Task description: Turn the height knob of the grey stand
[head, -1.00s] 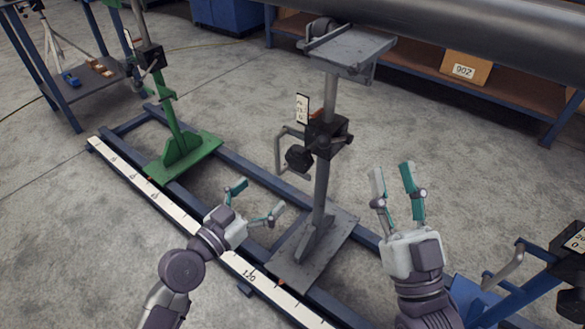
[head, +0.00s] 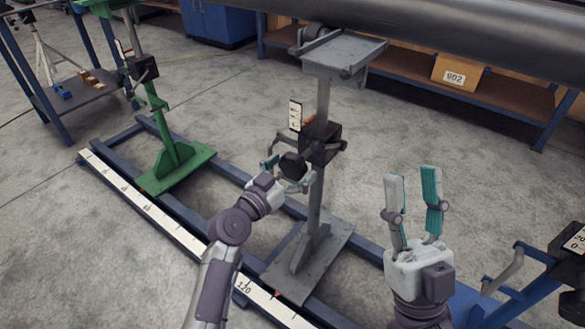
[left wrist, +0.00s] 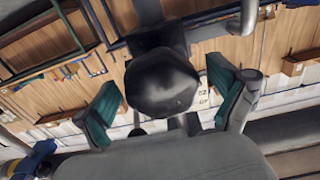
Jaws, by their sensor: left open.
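The grey stand (head: 325,105) rises from a flat base plate, with a black clamp block (head: 320,142) on its post. The dark height knob (head: 293,164) sticks out from the left of that block. It fills the middle of the left wrist view (left wrist: 162,82). My left gripper (head: 287,174) is open at the knob, with a green-padded finger on either side of it. In the left wrist view gaps show between the pads and the knob, so it is not gripped. My right gripper (head: 413,178) is open and empty, right of the post and apart from the stand.
A green stand (head: 170,150) stands on the blue floor rails to the left, beside a white scale strip (head: 150,207). A large grey pipe (head: 470,37) runs overhead at the back right. A blue stand with a handle (head: 515,270) is at lower right.

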